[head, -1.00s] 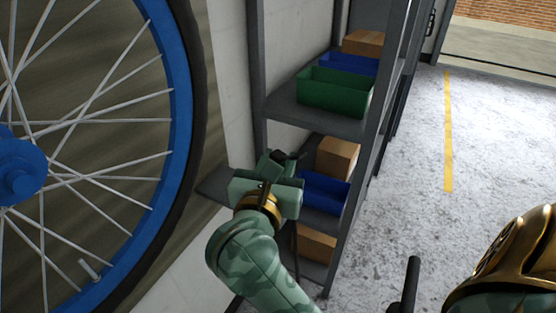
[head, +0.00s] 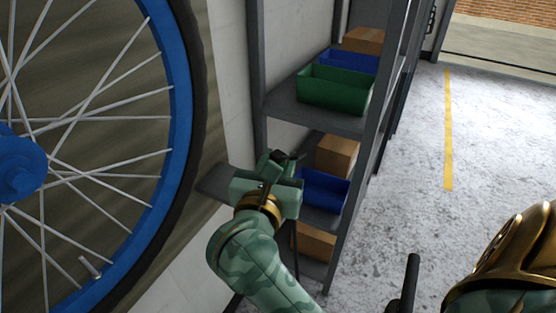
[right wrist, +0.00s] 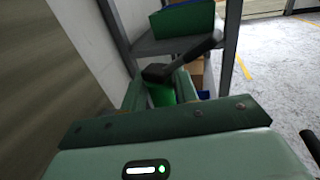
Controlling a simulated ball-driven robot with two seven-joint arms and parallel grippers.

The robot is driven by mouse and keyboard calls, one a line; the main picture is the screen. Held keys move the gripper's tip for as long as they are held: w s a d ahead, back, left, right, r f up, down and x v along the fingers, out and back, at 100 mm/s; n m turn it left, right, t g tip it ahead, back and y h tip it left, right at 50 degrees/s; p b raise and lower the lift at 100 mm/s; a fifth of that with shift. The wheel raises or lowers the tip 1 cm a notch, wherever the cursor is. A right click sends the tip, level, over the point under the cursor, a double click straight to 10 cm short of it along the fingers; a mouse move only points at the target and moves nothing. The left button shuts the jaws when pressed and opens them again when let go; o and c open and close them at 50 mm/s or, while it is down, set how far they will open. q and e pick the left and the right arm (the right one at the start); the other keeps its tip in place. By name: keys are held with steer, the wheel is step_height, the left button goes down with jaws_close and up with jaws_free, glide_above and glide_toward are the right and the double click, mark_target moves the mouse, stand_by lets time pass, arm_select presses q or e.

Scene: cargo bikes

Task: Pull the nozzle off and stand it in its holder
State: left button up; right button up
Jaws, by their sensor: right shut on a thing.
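My right gripper (head: 279,158) is in front of the shelf rack, right of the bike wheel, and apart from it. In the right wrist view its fingers (right wrist: 160,90) are closed around a dark nozzle (right wrist: 157,73), with a black lever-like part reaching up to the right. In the head view only a small dark bit of the nozzle (head: 290,156) shows above the fingers. I cannot make out the holder. My left gripper is out of view.
The blue-rimmed wheel (head: 180,80) fills the left. The grey rack (head: 285,109) behind my gripper holds a green bin (head: 334,92), blue bins (head: 325,190) and cardboard boxes (head: 337,155). A black upright bar (head: 410,285) stands at the lower right. The floor right of the rack is clear.

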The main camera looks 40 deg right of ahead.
steer(key=shift+f, duration=0.15)
steer(key=shift+f+b, duration=0.5)
steer(key=shift+f, duration=0.15)
steer(key=o, duration=1)
